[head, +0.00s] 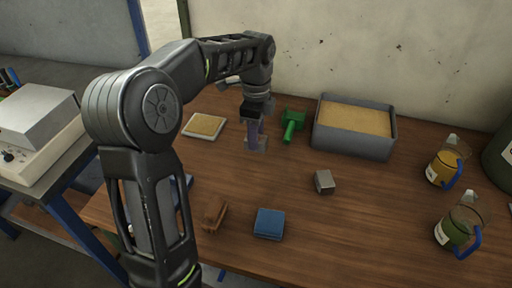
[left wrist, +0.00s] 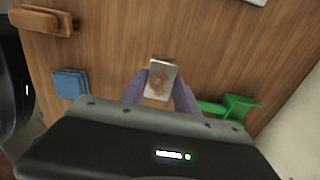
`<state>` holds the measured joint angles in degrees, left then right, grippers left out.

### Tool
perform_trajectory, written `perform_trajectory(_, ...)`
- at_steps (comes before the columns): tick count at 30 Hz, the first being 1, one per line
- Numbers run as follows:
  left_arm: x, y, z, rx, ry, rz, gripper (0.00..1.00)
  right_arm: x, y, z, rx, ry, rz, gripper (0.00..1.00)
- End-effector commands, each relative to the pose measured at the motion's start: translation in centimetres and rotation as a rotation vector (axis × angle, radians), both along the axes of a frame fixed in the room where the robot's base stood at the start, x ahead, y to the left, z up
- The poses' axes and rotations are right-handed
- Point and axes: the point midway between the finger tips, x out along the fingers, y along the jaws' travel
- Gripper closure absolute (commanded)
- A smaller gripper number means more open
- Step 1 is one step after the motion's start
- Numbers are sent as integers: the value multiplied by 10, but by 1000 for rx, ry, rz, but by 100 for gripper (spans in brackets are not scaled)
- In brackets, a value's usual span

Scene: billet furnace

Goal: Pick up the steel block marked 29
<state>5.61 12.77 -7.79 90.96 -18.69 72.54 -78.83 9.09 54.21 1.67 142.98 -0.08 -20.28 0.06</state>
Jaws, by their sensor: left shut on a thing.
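My left gripper (head: 255,132) points down at the back of the wooden table, its purple fingers shut on a small steel block (head: 257,146). In the left wrist view, the block (left wrist: 160,80) shows between the fingers (left wrist: 160,90), with a brownish, worn-looking face. No number can be read on it. Whether it touches the table is hard to tell. A second steel block (head: 324,181) lies on the table to the right and nearer; its marking cannot be read either. My right gripper is not in view.
A green scoop-like tool (head: 291,122) lies just right of my left gripper, beside a grey sand-filled bin (head: 353,145). A small tray (head: 205,125) is to the left. A blue block (head: 269,223), a wooden brush (head: 214,214) and two jugs (head: 447,164) stand around. The table's middle is fairly clear.

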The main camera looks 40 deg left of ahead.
Motion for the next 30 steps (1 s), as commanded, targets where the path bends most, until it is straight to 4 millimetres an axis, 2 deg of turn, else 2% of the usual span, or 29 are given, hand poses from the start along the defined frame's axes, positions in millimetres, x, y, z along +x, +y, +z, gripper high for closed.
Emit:
perform_trajectory(3,1,0,21,0,-6,-1,100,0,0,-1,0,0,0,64)
perform_trajectory(8,1,0,34,0,-3,-1,100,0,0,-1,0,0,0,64)
perform_trajectory(30,0,0,34,0,-2,-1,100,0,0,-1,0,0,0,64)
